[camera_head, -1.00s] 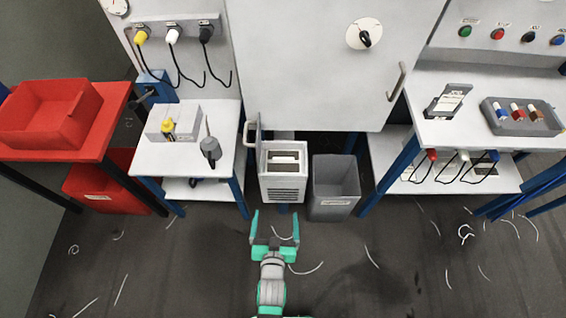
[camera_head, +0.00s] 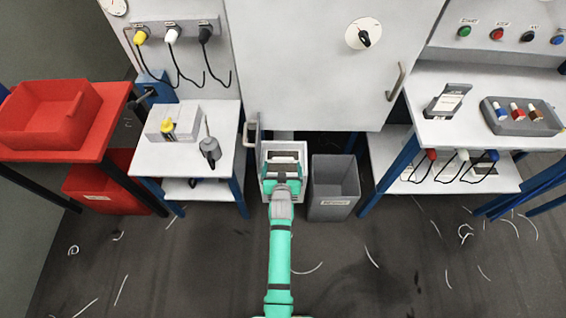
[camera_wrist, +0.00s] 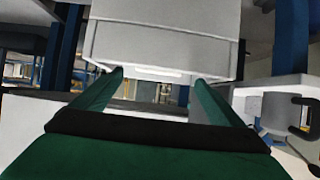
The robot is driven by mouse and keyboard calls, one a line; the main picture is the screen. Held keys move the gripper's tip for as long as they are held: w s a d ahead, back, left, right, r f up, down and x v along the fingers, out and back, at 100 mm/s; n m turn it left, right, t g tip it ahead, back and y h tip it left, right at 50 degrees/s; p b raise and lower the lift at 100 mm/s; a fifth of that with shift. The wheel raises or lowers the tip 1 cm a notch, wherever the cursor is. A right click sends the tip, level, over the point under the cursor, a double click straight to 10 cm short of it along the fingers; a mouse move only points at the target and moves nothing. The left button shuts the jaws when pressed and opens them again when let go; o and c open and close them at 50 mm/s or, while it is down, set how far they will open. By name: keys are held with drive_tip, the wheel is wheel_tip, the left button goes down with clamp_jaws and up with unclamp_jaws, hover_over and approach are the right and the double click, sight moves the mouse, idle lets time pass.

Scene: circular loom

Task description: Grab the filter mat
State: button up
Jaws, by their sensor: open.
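A small white box (camera_head: 301,187) stands on the floor under the large white cabinet, with its door swung open at its upper left. My gripper (camera_head: 284,157) is over the box's open top, its two fingers apart on either side of the opening. The filter mat cannot be made out clearly; my gripper covers most of the inside of the box. In the wrist view my gripper (camera_wrist: 158,88) shows its two green fingers spread, with nothing visibly held between them. I cannot tell whether the fingers touch anything.
A grey bin (camera_head: 333,205) stands close to the right of the box. A white side table (camera_head: 160,158) stands to the left, and a white workbench (camera_head: 460,132) to the right. The white cabinet (camera_head: 310,70) rises just behind. Pale thread scraps lie on the open dark floor.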

sight(283, 159)
drive_tip(key=shift+x, duration=3.25)
drive_tip(key=shift+w+d+r, duration=0.1)
drive_tip(key=shift+r, duration=0.1)
drive_tip(key=c, duration=1.1)
